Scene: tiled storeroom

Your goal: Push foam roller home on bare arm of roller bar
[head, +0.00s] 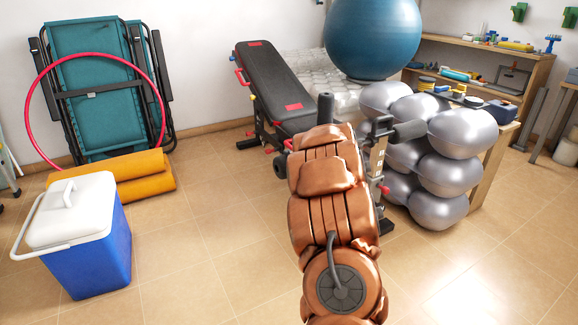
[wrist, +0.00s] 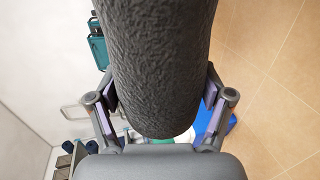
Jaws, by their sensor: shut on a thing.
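The foam roller (wrist: 158,60) is a dark grey, rough-surfaced cylinder that fills the upper middle of the wrist view. My gripper (wrist: 160,92) is shut on it, one finger at each side. In the head view my brown-covered arm hides the gripper. A dark upright cylinder (head: 325,108) shows above the arm; I cannot tell whether it is the held roller.
The padded bench (head: 275,85) lies behind my arm. Silver balls (head: 460,135) are stacked close right of the bar, with a blue ball (head: 372,38) behind. A blue cooler (head: 95,255) and orange rolls (head: 140,178) stand left. Floor between cooler and arm is clear.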

